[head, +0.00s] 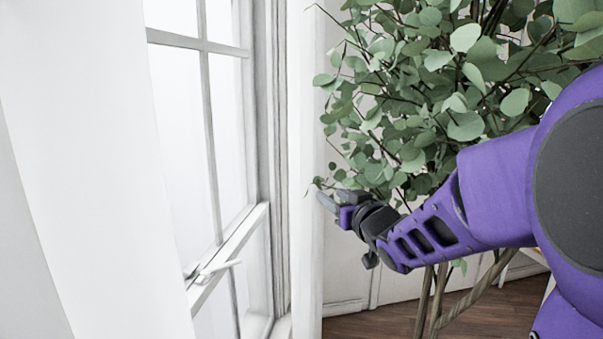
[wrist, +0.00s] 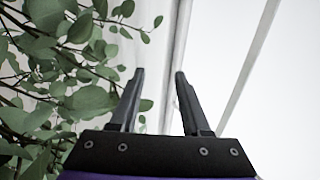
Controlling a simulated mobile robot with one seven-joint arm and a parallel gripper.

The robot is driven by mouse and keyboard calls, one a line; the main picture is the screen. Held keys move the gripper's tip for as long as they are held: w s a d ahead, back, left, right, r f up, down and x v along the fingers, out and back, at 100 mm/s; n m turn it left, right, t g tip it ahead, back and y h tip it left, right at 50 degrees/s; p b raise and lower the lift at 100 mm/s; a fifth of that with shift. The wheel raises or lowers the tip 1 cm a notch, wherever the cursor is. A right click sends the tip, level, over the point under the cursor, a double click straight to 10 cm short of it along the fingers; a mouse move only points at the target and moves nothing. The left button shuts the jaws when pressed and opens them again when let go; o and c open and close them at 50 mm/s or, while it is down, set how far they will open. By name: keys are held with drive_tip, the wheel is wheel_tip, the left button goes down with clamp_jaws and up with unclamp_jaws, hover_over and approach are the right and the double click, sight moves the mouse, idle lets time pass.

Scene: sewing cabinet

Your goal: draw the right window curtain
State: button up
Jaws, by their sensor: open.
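The right window curtain (head: 306,180) is a narrow white strip hanging straight down at the right side of the window in the head view. My gripper (head: 325,201) is at the curtain's right edge in that view, pointing left toward it. In the wrist view the two fingers of my gripper (wrist: 160,72) are apart. Pale, near-vertical surfaces and a grey line show between and beyond them. I cannot tell whether these are curtain or window frame, or whether the fingers touch the cloth. No cloth is visibly pinched.
A leafy plant (head: 420,110) stands right behind my arm, its leaves close to my gripper. The window (head: 205,130) has a white handle (head: 215,268). Another white curtain (head: 85,150) hangs on the left. Wooden floor (head: 375,323) shows below.

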sight(301, 173)
drive_tip(key=shift+n+y, duration=0.3)
drive_tip(key=shift+y, duration=0.1)
drive_tip(key=x, duration=1.1)
drive_tip(key=r+p+x, duration=0.1)
drive_tip(key=x, duration=0.5)
drive_tip(key=shift+w+a, duration=0.15)
drive_tip(key=shift+a, duration=0.1)
drive_tip(key=shift+c, duration=0.2)
clamp_jaws()
